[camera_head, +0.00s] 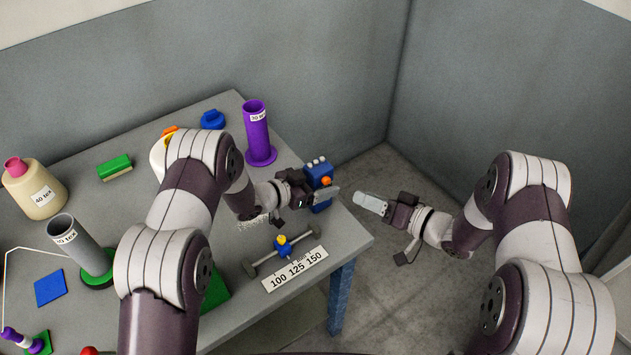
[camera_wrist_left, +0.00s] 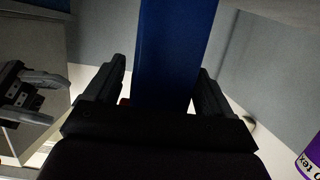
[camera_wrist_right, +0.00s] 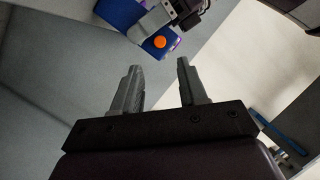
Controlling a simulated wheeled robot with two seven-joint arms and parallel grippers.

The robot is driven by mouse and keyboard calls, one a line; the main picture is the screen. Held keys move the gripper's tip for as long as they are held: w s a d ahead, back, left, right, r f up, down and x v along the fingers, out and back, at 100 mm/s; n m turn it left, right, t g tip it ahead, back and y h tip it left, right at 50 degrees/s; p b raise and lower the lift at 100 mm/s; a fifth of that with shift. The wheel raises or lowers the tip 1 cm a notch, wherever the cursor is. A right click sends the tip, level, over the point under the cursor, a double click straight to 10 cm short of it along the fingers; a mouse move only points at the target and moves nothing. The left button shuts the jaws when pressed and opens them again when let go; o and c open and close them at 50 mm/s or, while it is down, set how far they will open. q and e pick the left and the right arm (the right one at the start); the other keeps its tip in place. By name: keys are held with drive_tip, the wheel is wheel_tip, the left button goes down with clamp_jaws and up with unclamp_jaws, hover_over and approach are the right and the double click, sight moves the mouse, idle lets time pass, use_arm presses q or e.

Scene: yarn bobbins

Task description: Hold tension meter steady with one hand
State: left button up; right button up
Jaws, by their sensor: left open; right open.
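The tension meter, a blue block with white rollers on top and an orange knob (camera_head: 327,181), stands at the table's right edge. My left gripper (camera_head: 324,196) is open at the meter. In the left wrist view the blue body (camera_wrist_left: 172,50) rises between the two separated fingers. I cannot tell whether they touch it. My right gripper (camera_head: 372,204) is open and empty, right of the meter and past the table edge. The right wrist view shows its fingers apart (camera_wrist_right: 158,68), with the blue meter (camera_wrist_right: 118,12) and orange knob beyond them.
A purple tube (camera_head: 257,130) stands behind my left wrist. A bar with a blue-yellow centre (camera_head: 283,246) and a numbered card (camera_head: 296,269) lie in front. A cream cone (camera_head: 35,190), a grey tube (camera_head: 80,245) and a green block (camera_head: 115,166) are at left. Floor right of the table is clear.

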use_arm(q)
drive_tip(key=c, duration=1)
drive_tip(key=shift+c, duration=1)
use_arm(e)
drive_tip(key=shift+c, duration=0.6)
clamp_jaws()
